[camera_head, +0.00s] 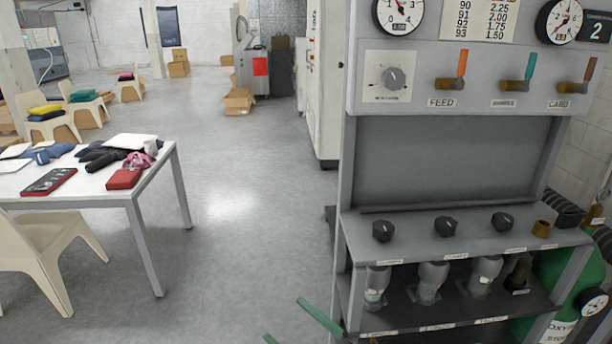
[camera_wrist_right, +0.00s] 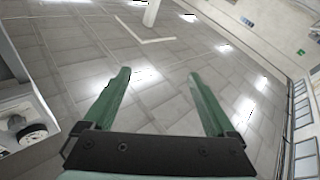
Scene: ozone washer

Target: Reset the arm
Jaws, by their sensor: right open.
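My right gripper (camera_head: 284,318) shows at the bottom of the head view, with only its green fingers in sight, just left of the grey panel stand's lower front. In the right wrist view its two fingers (camera_wrist_right: 159,73) are spread wide with nothing between them. They show against a tiled surface. My left gripper is in neither view. The grey panel stand (camera_head: 455,165) fills the right of the head view. It carries a dial knob (camera_head: 394,78) and three levers, an orange one (camera_head: 461,65), a teal one (camera_head: 531,68) and a brown one (camera_head: 589,72).
Black knobs (camera_head: 446,226) line the stand's shelf, with grey cylindrical fittings (camera_head: 432,283) below. A green oxygen cylinder (camera_head: 556,262) stands at right. A white table (camera_head: 95,186) with clutter and a cream chair (camera_head: 42,258) are at left. The floor (camera_head: 235,215) between is clear.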

